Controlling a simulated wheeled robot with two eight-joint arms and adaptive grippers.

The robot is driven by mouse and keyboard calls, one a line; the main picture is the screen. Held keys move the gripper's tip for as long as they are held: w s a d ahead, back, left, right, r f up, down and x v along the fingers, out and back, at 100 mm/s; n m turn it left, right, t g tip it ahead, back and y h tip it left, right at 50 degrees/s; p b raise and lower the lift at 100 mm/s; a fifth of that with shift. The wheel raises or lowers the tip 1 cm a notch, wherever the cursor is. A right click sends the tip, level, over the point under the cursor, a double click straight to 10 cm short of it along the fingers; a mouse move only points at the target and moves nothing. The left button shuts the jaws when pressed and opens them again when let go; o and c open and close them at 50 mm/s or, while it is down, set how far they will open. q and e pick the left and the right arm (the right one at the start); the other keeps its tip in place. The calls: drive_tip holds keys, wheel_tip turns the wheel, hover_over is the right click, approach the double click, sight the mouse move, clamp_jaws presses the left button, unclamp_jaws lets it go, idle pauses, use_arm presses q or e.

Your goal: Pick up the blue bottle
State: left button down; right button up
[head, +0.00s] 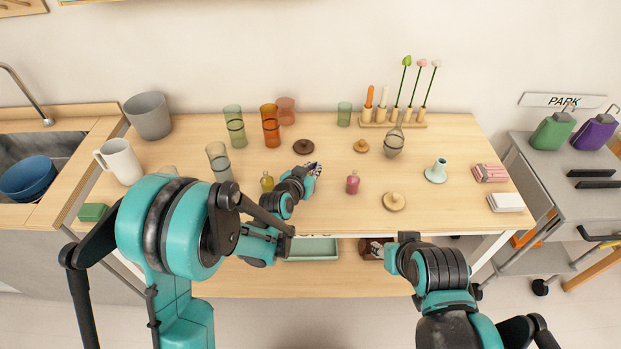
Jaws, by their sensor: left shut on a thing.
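My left gripper (312,170) reaches over the middle of the wooden table (420,211) and is shut on a small dark-blue thing, which I take to be the blue bottle (316,167). The fingers and wrist hide most of it, so I cannot tell whether it touches the table. A small yellow bottle (267,182) stands left of this gripper, and a pink bottle (352,183) stands to its right. My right gripper (379,248) is low, in front of the table's front edge, and its fingers are too small and dark to read.
Several tinted glasses, including an orange one (270,126), stand behind the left gripper. A brown lid (303,147) lies just behind it. A wooden holder (392,124) with candles and flowers stands at the back. A pale wooden disc (394,201) lies front right.

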use_arm(q)
drive_tip(key=shift+f, duration=0.1)
wheel_tip(320, 180, up, 4)
drive_tip(key=shift+p, duration=1.1)
drive_tip(key=s+d+r+p, duration=0.3)
drive_tip(key=s+d+r, duration=0.3)
drive_tip(key=d, duration=0.4)
drive_tip(key=shift+r+p, duration=0.4)
drive_tip(key=shift+r, duration=0.1)
